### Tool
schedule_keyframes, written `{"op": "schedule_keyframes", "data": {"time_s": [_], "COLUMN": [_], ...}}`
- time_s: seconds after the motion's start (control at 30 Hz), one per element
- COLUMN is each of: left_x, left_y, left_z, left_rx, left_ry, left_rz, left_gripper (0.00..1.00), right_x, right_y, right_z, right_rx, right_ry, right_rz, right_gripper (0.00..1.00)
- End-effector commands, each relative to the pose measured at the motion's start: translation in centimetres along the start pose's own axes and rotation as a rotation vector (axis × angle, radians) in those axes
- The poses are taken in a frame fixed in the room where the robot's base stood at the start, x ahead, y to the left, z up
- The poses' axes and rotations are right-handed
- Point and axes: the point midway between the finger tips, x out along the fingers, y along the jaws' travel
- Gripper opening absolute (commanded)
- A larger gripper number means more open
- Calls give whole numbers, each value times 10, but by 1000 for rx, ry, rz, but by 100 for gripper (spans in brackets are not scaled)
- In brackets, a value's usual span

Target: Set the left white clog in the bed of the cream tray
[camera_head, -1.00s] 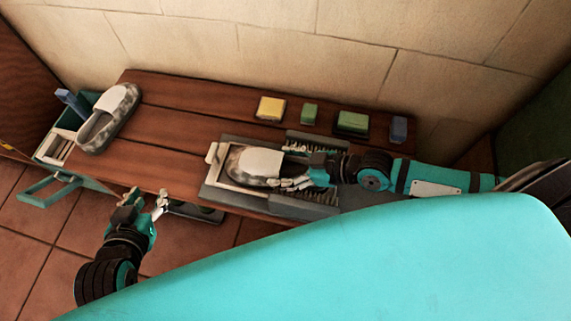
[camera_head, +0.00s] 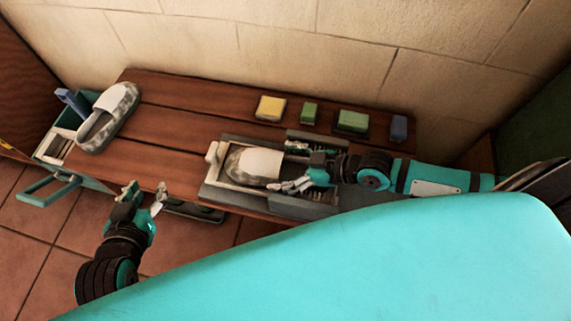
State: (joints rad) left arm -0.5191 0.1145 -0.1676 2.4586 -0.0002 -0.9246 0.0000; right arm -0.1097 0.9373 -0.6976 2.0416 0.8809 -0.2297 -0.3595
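A white clog with grey mottled sides (camera_head: 259,164) sits in the bed of the cream tray (camera_head: 226,183), in the middle of the bench. My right gripper (camera_head: 291,168) is at the clog's right end, its fingers spread apart. Part of that end is hidden by the gripper, and I cannot tell whether a finger touches the clog. A second matching clog (camera_head: 107,117) lies on the bench's left end. My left gripper (camera_head: 146,194) is open and empty by the bench's front edge.
The tray lies on a grey base with dark bristles (camera_head: 315,200). A teal caddy (camera_head: 50,150) stands at the left. The bench (camera_head: 178,122) is clear between the clogs.

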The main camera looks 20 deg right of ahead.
Motion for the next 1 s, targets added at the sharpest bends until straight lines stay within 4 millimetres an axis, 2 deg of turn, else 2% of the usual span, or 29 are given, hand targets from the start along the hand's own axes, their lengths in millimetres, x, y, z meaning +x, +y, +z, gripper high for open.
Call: {"op": "schedule_keyframes", "data": {"time_s": [0.23,0.37,0.8,1.0], "left_x": [0,0,0,0], "left_y": [0,0,0,0], "left_z": [0,0,0,0], "left_rx": [0,0,0,0], "left_ry": [0,-1,-1,0], "left_rz": [0,0,0,0], "left_gripper": [40,40,40,40], "right_x": [0,-3,-39,-46], "right_y": [0,0,4,4], "right_z": [1,-5,-73,-87], "right_rx": [1,0,-2,-1], "right_ry": [-3,0,0,-1], "right_rz": [-1,-1,-1,-1], "right_gripper": [100,100,100,100]}}
